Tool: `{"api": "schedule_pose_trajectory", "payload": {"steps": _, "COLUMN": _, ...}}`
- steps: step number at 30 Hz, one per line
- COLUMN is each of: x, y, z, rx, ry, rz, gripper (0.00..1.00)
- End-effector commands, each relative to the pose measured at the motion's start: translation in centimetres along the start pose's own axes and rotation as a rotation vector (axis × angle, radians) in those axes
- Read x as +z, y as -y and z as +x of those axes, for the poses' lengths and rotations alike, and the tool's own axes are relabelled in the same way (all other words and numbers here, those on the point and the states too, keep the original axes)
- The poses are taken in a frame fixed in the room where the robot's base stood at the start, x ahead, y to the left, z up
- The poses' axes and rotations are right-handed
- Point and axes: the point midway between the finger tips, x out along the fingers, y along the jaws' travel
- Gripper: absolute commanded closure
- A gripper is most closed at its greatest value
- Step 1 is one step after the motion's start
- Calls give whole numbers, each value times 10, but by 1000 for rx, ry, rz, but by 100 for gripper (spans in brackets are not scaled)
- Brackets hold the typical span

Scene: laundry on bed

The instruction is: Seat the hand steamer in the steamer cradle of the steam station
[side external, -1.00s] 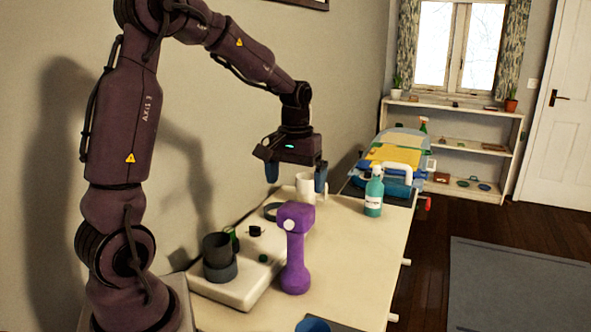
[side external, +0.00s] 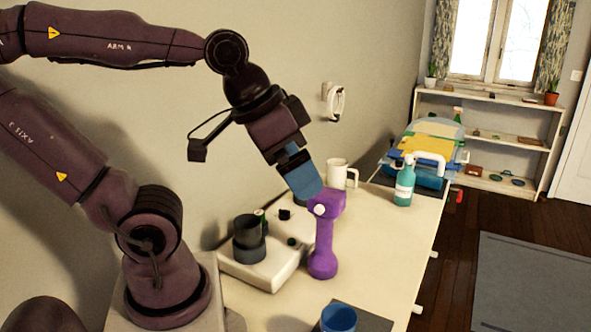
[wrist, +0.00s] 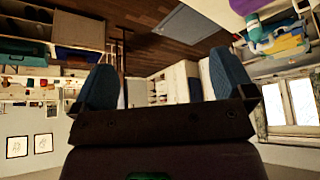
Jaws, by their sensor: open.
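The purple hand steamer (side external: 322,245) stands upright on the table, its head at the top, at the right side of the steam station. The steam station (side external: 262,268) is a white base with a dark round cup-like holder (side external: 249,245) at its left end; I cannot tell for sure whether this is the cradle. My gripper (side external: 306,190) is tilted down to the right, with its blue fingers at the steamer's head in the side view; contact is unclear. In the wrist view my gripper (wrist: 160,85) has its fingers wide apart with nothing visible between them.
A white mug (side external: 337,174) and a teal bottle (side external: 404,184) stand farther back. A laundry pile (side external: 428,150) lies beyond them. A blue cup (side external: 339,318) is on a dark mat at the front. The table right of the steamer is clear.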

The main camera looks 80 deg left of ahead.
Motion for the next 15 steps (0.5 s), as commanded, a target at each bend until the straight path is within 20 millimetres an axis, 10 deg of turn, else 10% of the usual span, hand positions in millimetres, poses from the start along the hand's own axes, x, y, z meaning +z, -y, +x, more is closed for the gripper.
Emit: {"api": "schedule_pose_trajectory", "payload": {"steps": 15, "x": 2, "y": 3, "z": 1, "rx": -6, "ry": 0, "rz": -10, "gripper": 0}}
